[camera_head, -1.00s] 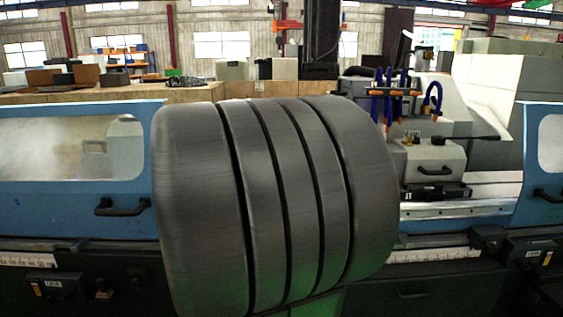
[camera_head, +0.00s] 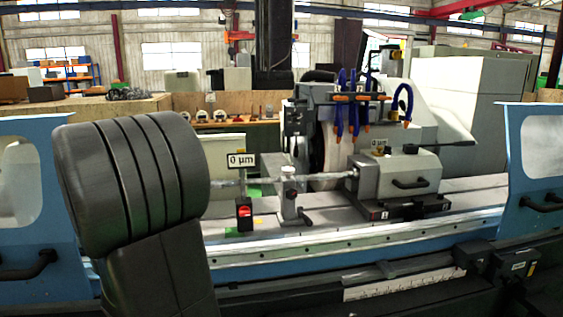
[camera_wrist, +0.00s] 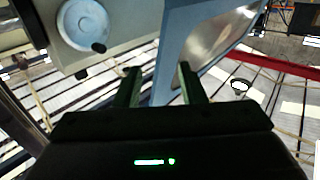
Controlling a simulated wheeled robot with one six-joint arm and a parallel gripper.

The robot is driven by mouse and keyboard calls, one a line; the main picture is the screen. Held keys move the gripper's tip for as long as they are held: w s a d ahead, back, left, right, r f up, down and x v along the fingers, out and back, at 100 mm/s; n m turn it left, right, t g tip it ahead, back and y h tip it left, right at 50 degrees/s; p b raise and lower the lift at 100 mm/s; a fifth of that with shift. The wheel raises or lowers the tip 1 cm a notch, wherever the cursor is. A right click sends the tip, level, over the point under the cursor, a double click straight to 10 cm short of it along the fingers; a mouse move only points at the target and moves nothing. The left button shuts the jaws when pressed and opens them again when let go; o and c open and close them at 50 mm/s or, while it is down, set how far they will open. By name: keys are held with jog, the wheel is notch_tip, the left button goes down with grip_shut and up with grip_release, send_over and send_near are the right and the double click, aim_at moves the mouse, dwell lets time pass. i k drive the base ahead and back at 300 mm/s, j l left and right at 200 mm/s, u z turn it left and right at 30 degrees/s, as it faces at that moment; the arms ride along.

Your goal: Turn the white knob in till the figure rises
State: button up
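The grinder's display plate (camera_head: 242,160) reads 0 µm in the head view, left of the workpiece area. A second small plate (camera_head: 378,142) on the block to the right also appears to read 0 µm. I cannot make out a white knob for certain. A pale round disc (camera_wrist: 82,22) with a small dark knob on its rim shows on a grey panel at the upper left of the wrist view. My gripper (camera_wrist: 158,75) is open and empty in the wrist view, right of and below the disc, apart from it. The head view does not show my gripper.
Blue guard doors flank the grinder, one at the right (camera_head: 530,160), one partly behind my arm at the left. Blue coolant hoses (camera_head: 352,105) stand above the wheel. A blue guard panel (camera_wrist: 190,45) lies just beyond my fingers in the wrist view.

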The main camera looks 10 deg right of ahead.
aim_at(287, 170)
jog(key=i+z, duration=0.45)
jog(key=z, duration=0.25)
jog(key=i+j+z, duration=0.1)
jog(key=i+z, duration=0.25)
jog(key=k+z, duration=0.15)
jog(key=z, duration=0.5)
